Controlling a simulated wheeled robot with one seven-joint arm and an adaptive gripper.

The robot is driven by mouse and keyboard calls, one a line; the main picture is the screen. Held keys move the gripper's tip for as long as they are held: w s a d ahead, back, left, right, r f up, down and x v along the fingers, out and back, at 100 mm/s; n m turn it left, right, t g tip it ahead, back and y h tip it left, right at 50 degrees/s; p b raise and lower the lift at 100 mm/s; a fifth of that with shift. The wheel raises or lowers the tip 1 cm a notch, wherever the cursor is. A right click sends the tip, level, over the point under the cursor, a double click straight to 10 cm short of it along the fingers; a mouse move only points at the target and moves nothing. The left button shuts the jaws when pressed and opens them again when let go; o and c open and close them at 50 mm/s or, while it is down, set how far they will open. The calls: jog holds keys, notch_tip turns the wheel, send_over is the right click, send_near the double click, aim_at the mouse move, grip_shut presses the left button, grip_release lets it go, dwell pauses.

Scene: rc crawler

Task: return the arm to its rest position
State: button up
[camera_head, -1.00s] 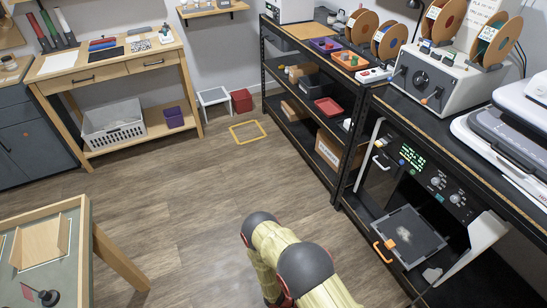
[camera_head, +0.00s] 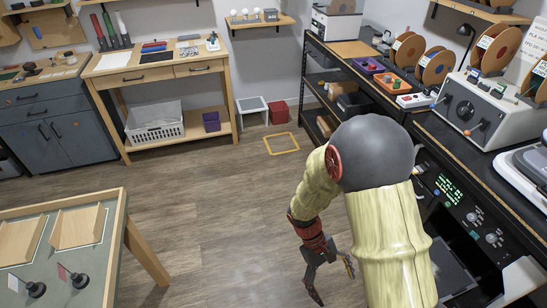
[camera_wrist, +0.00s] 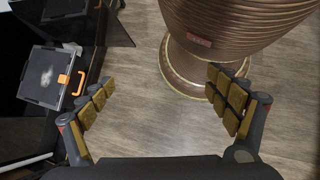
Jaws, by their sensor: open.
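My gripper (camera_head: 332,274) hangs over the wooden floor in the head view, with its fingers pointing down. The arm is bent, its upper part large at the right of the picture and its forearm dropping to the left of that. In the wrist view my gripper (camera_wrist: 160,112) has its two padded fingers spread wide apart with nothing between them. Below and beyond the fingers are bare floor and my own ribbed brown base.
The black workbench (camera_head: 455,150) with a control-panel machine (camera_head: 450,195) stands close on the arm's right. A dark square plate with an orange handle (camera_wrist: 50,78) shows in the wrist view. A green-topped table (camera_head: 88,255) stands left. Open floor (camera_head: 205,215) lies between.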

jog(key=s+r+m+t+y+p, duration=0.1)
jog(key=r+t, duration=0.4)
jog(key=r, duration=1.2)
jog(key=s+r+m+t+y+p, duration=0.1)
jog(key=s+r+m+t+y, duration=0.2)
jog(key=r, duration=1.5)
jog(key=s+m+t, duration=0.1)
jog(key=m+t, duration=0.1)
jog(key=t, duration=0.1)
jog(key=shift+d+r+y, duration=0.2)
jog(key=shift+d+y, duration=0.05)
jog(key=shift+y, duration=0.15)
